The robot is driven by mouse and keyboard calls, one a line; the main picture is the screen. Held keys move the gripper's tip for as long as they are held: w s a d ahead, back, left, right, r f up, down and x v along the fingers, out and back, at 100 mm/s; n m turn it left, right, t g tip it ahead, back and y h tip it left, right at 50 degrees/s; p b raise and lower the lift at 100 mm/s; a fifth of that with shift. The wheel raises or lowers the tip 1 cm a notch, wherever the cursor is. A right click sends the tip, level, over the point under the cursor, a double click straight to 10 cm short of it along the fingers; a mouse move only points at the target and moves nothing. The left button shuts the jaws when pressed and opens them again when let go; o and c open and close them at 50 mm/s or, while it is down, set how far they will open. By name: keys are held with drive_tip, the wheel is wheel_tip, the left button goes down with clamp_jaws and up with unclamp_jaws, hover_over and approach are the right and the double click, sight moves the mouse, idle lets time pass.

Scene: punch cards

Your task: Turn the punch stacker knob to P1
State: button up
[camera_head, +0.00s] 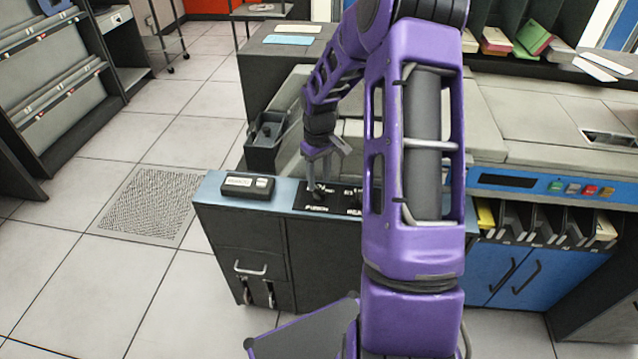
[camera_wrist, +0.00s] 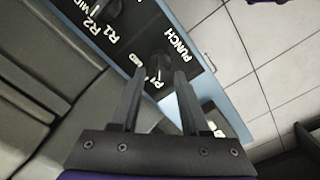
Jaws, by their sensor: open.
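The black control panel (camera_head: 335,199) lies on the pale blue top of the machine, below my gripper (camera_head: 318,180). In the wrist view, the dark punch stacker knob (camera_wrist: 156,63) stands beside the white PUNCH lettering. My gripper (camera_wrist: 158,75) is open, with one finger on each side of the knob in the picture. I cannot tell whether the fingers touch it. The pointer direction of the knob is not clear. A P label, partly hidden, shows between the fingers. In the head view the knob is hard to make out beneath the gripper.
A second dark knob (camera_wrist: 106,8), near the R1 and R2 labels, sits at the top of the wrist view. A dark box (camera_head: 248,186) rests left of the panel. A blue strip with coloured buttons (camera_head: 580,188) is at right. Tiled floor (camera_head: 160,284) is open at left.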

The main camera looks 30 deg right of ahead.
sight(319, 190)
wheel_tip(319, 190, up, 14)
drive_tip(key=p, duration=0.1)
drive_tip(key=shift+r, duration=0.25)
idle(0.4)
